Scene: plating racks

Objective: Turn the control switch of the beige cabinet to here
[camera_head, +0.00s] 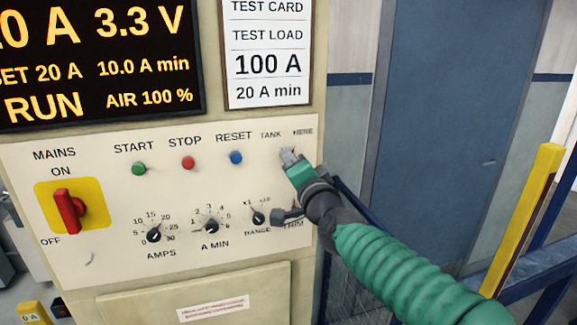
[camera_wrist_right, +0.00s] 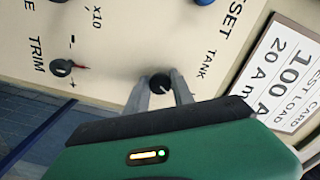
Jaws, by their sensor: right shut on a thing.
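The beige cabinet (camera_head: 262,122) fills the left and middle of the head view. Its control switch is a small black round knob (camera_wrist_right: 160,83) in the right wrist view, between the labels TANK and HERE on the panel. My right gripper (camera_head: 289,157) is at the upper right of the panel, over this switch, and hides it in the head view. In the right wrist view the two grey fingers stand on either side of the knob, shut on it. A light mark shows on the knob, but its exact direction is hard to read. My left gripper is not in view.
A red mains handle on a yellow plate (camera_head: 97,191), START (camera_head: 139,169), STOP (camera_head: 188,162) and RESET (camera_head: 236,157) buttons and several small dials share the panel. The TRIM knob (camera_wrist_right: 61,67) is near my gripper. A yellow post (camera_head: 525,215) and blue rails stand at the right.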

